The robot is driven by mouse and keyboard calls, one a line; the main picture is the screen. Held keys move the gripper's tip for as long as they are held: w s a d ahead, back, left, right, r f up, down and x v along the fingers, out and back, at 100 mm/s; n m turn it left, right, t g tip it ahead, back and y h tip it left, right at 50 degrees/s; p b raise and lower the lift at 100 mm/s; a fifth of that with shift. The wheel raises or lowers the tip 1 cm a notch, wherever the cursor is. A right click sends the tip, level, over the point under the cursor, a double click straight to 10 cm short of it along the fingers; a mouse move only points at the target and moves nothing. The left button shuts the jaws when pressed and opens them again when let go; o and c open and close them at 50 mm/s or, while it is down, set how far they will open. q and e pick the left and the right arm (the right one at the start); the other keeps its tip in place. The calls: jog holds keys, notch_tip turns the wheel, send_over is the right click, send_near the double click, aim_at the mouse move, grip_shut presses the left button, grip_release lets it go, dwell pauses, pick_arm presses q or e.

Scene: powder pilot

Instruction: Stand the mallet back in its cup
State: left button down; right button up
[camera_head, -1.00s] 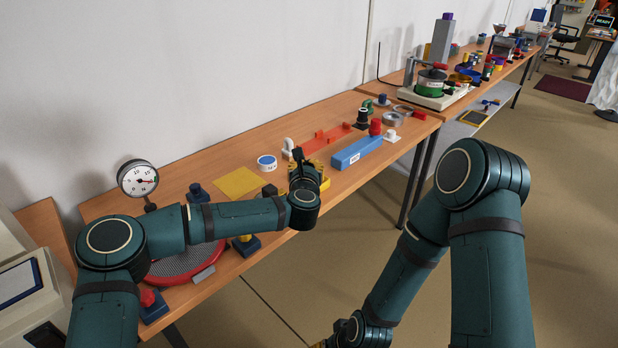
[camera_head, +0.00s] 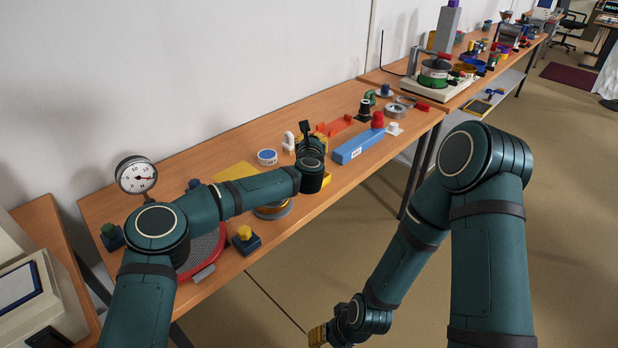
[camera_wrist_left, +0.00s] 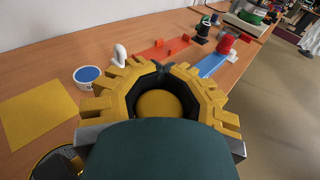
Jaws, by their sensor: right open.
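I cannot make out the mallet or its cup with certainty. My left gripper (camera_head: 310,145) is over the middle of the bench, partly hidden behind its own wrist. In the left wrist view its yellow fingers (camera_wrist_left: 160,68) curve around a round yellow shape (camera_wrist_left: 160,103), with a small dark piece between the tips. Whether they grip anything is unclear. A dark upright piece (camera_head: 305,128) shows at this gripper in the head view. My right gripper (camera_head: 318,335) is open, low in front of the bench at the bottom edge.
A blue block (camera_head: 358,147), a red-topped piece (camera_head: 377,119), a black piece (camera_head: 364,109) and an orange-red piece (camera_head: 335,127) lie right of the left gripper. A round blue-topped tub (camera_head: 267,157) and yellow sheet (camera_head: 235,171) are left. A dial gauge (camera_head: 136,175) stands far left.

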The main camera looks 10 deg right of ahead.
pick_arm(q)
jog(key=r+b+x, duration=0.1)
jog(key=x, duration=0.7)
jog(key=shift+w+f, duration=0.2)
jog(key=shift+f, duration=0.2)
jog(key=shift+d, duration=0.1)
jog(key=shift+b, duration=0.85)
dwell(0.9)
jog(key=shift+f, duration=0.15)
dwell(0.3)
